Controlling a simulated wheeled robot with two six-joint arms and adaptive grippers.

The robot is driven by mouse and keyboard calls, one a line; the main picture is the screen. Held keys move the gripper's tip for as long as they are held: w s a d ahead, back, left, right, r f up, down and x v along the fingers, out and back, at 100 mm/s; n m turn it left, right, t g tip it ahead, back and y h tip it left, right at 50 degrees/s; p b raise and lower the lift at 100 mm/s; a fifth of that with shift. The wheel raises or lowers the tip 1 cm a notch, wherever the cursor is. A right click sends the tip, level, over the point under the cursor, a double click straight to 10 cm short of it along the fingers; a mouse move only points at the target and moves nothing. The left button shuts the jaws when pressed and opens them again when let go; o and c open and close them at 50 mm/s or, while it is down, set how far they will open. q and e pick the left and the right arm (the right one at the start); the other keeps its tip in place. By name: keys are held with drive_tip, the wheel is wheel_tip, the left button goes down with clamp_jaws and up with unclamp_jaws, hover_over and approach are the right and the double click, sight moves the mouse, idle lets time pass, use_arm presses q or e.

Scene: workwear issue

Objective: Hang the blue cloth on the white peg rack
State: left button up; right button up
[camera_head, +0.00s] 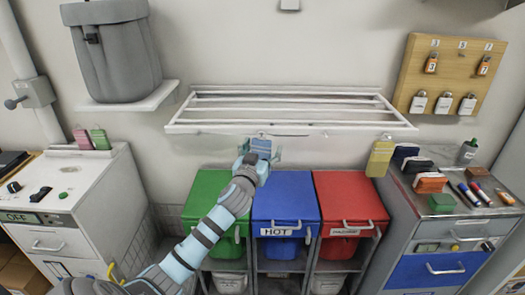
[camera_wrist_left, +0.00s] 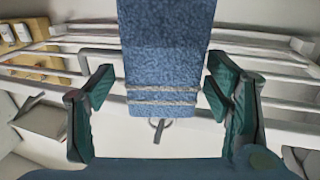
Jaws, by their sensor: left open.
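The blue cloth (camera_head: 261,146) is at the middle of the white peg rack's front rail, just below it. In the left wrist view the cloth (camera_wrist_left: 165,55) has light stripes near one end, with a small hook or loop beyond that end. Whether this end is on a peg I cannot tell. The white peg rack (camera_head: 290,128) is on the wall; it also shows in the left wrist view (camera_wrist_left: 275,72). My left gripper (camera_head: 261,156) is open, its fingers on either side of the cloth; the right-hand finger is close to its edge. My right gripper is not in view.
A yellow cloth (camera_head: 381,158) hangs at the rack's right end. Green (camera_head: 212,200), blue (camera_head: 285,200) and red (camera_head: 350,200) bins stand below. A cluttered drawer cabinet (camera_head: 435,235) is at right, a white cabinet (camera_head: 75,200) at left.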

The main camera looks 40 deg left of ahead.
use_arm(q)
drive_tip(key=v, duration=1.2)
wheel_tip(320, 180, down, 17)
drive_tip(key=w+a+m+g+h, duration=0.1)
drive_tip(key=a+m+g+h, duration=0.15)
drive_tip(key=m, duration=0.35)
drive_tip(key=s+f+g, duration=0.2)
drive_tip(key=s+f, duration=0.2)
drive_tip(key=f, duration=0.5)
drive_tip(key=s+f+g, duration=0.3)
drive_tip(key=s+f, duration=0.1)
drive_tip(key=f, duration=0.5)
drive_tip(key=s+d+f+g+h, duration=0.2)
drive_tip(key=s+d+f+g, duration=0.1)
drive_tip(key=s+f, duration=1.05)
drive_tip(key=s+d+f+g, duration=0.1)
drive_tip(key=s+d+f, duration=0.2)
drive_tip(key=s, duration=0.4)
drive_tip(key=s+d+f+g+h, duration=0.1)
drive_tip(key=s+d+f+g, duration=0.1)
drive_tip(key=s+d, duration=0.3)
drive_tip(key=s+d+f+n+g, duration=0.1)
drive_tip(key=s+d+f+g, duration=0.1)
drive_tip(key=s, duration=0.6)
drive_tip(key=shift+s+d+f, duration=0.35)
drive_tip(key=shift+d+f, duration=0.55)
drive_tip(key=shift+d, duration=0.1)
